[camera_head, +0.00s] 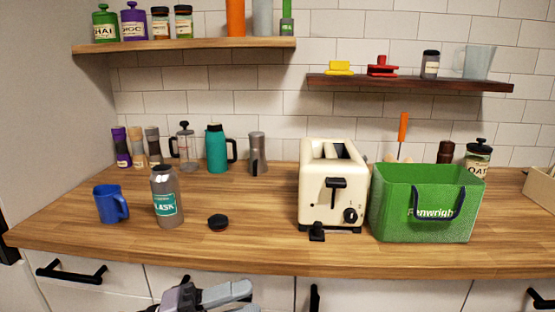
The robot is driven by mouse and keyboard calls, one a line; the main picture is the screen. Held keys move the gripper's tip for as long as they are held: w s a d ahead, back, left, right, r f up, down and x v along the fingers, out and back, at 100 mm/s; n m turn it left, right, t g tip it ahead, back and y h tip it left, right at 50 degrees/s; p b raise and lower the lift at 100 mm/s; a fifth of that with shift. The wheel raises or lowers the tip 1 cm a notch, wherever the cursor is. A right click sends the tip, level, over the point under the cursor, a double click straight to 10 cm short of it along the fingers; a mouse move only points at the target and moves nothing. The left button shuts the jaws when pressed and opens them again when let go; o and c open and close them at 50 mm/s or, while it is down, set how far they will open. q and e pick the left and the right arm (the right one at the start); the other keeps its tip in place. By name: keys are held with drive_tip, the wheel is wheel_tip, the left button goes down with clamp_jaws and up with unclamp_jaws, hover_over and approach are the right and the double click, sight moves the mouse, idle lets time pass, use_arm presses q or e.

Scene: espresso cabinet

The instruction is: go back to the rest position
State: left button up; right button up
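My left gripper (245,297) shows at the bottom edge of the head view, left of the middle, in front of the cabinet drawers and below the counter edge. Its two grey fingers point right and look apart, with nothing seen between them. Part of it is cut off by the picture's lower edge. My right gripper is not in view.
The wooden counter (265,245) holds a blue mug (108,204), a grey flask (165,197), a black lid (218,222), a cream toaster (325,190) and a green bag (400,215). Drawer handles (72,271) stick out below. The counter front is mostly clear.

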use_arm(q)
drive_tip(key=s+a+f+n+t+y, duration=0.1)
drive_tip(key=a+f+n+t+y, duration=0.45)
drive_tip(key=n, duration=0.65)
drive_tip(key=s+a+f+n+t+y, duration=0.1)
drive_tip(key=a+f+n+t+y, duration=0.2)
drive_tip(key=f+n+t+y, duration=0.5)
drive_tip(key=s+a+f+n+g+y, duration=0.2)
drive_tip(key=s+f+n+g, duration=0.2)
drive_tip(key=s+f+n, duration=0.1)
drive_tip(key=s+a+f+n+g+y+p, duration=0.1)
drive_tip(key=s+a+f+n+g+y, duration=0.1)
drive_tip(key=s+f+n, duration=0.3)
wheel_tip(320, 180, down, 5)
drive_tip(key=s+a+g, duration=0.1)
drive_tip(key=s, duration=0.1)
drive_tip(key=shift+s+a+r+g, duration=0.2)
drive_tip(key=shift+s+a+g, duration=0.15)
